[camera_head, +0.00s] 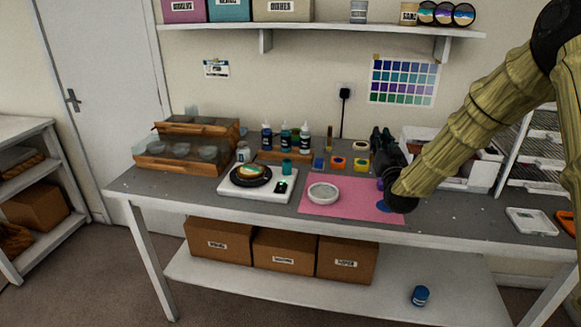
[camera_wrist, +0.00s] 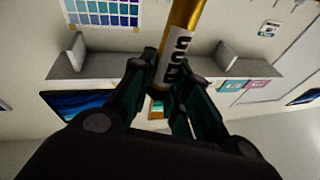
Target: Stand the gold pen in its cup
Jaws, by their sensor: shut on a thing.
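The gold pen (camera_wrist: 183,28) is between my gripper's fingers (camera_wrist: 168,84) in the wrist view. It has a white label with dark lettering and runs up out of the top of that view. My gripper is shut on it. In the head view my gripper (camera_head: 384,158) is a dark shape above the right part of the pink mat (camera_head: 345,208), and the pen cannot be made out there. I cannot pick out the pen's cup for certain; my arm and gripper cover part of the bench.
A round pale dish (camera_head: 323,192) sits on the mat. A white scale (camera_head: 258,188) with a black plate stands to its left. Several bottles (camera_head: 304,138) and small coloured pots (camera_head: 338,163) stand behind. A white tray (camera_head: 527,221) lies at the right.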

